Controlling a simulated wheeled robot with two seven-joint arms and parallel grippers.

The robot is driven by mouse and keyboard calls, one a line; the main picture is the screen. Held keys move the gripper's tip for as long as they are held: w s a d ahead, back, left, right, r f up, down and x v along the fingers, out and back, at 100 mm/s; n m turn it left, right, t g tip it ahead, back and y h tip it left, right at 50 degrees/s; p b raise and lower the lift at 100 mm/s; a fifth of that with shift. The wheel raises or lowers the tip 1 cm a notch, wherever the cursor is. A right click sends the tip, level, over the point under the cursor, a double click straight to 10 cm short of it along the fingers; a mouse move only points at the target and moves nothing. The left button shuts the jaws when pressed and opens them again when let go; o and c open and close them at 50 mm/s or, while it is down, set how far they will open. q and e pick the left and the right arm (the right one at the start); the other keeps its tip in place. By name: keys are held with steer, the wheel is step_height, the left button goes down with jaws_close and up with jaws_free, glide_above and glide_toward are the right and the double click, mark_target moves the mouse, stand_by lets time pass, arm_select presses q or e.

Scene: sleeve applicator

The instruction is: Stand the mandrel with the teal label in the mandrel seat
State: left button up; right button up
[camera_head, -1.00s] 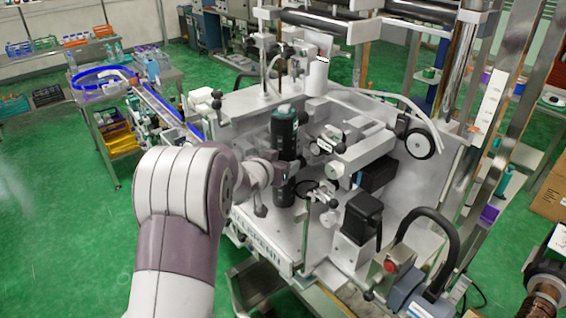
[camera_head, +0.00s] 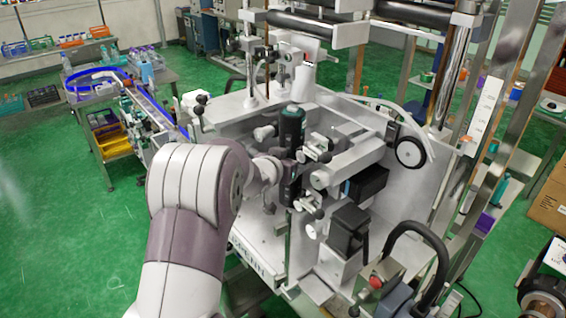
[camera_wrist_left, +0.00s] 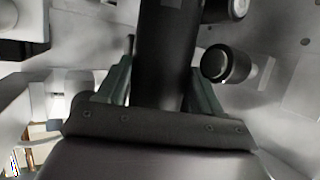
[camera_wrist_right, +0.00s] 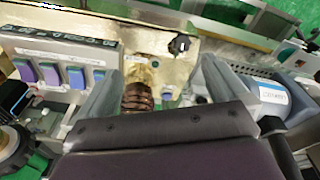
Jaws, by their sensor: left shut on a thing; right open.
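The mandrel is a dark, upright cylinder (camera_head: 292,127) with a grey-teal top end, in front of the white machine in the head view. My left gripper (camera_head: 288,172) is shut around its lower middle. In the left wrist view the dark mandrel (camera_wrist_left: 165,55) stands between the two fingers (camera_wrist_left: 158,90). No teal label can be read there. The mandrel's lower end is beside black clamp parts of the machine; I cannot tell whether it touches anything below. The mandrel seat cannot be made out. My right gripper (camera_wrist_right: 155,92) is open and empty, seen only in the right wrist view.
The white machine (camera_head: 262,238) has clamps, knobs and a black motor block (camera_head: 350,228) close to the mandrel's right. A black knob (camera_wrist_left: 226,64) is near the left fingers.

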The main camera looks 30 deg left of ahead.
arm_select(q)
steer(key=shift+w+d+r+t, duration=0.15)
steer(key=shift+w+r+t, duration=0.2)
steer(key=shift+r, duration=0.3)
steer(key=shift+b, duration=0.35)
arm_select(e)
steer(key=shift+s+a+f, duration=0.25)
steer(key=shift+s+a, duration=0.05)
steer(key=shift+s, duration=0.25)
arm_select(q)
steer(key=shift+s+f+b, duration=0.15)
steer(key=shift+f+b, duration=0.15)
steer(key=shift+f, duration=0.3)
arm_select(e)
steer(key=shift+f, duration=0.3)
